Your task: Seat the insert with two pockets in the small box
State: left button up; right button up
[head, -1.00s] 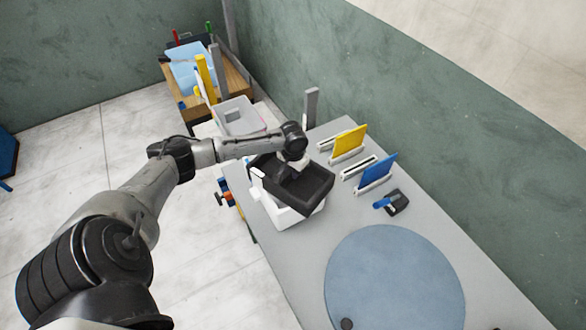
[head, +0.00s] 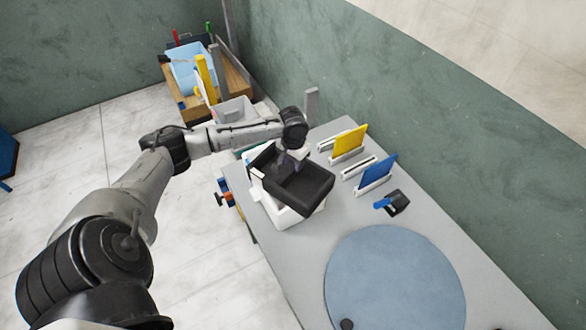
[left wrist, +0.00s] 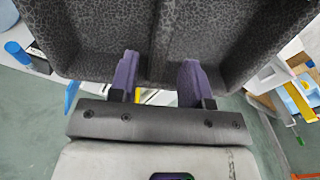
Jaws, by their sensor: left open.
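The dark foam insert (head: 303,188) with two pockets rests on the small white box (head: 287,216) on the grey table. It looks askew, covering much of the box's opening; I cannot tell how deep it sits. In the left wrist view the insert (left wrist: 215,40) fills the top, with a divider between its two pockets. My left gripper (head: 290,166) is over the insert, and its fingers (left wrist: 158,80) are open, one on each side of the divider line, with gaps to it. My right gripper is not in view.
Yellow (head: 349,142) and blue (head: 377,174) panels stand in white holders right of the box. A small black and blue item (head: 394,203) lies near them. A round blue mat (head: 395,280) covers the near table. A grey bin (head: 236,112) stands behind.

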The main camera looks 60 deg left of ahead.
aim_at(293, 167)
pick_arm(q)
notch_tip(293, 167, up, 8)
dwell(0.4)
dwell(0.6)
jog(key=shift+m, duration=0.3)
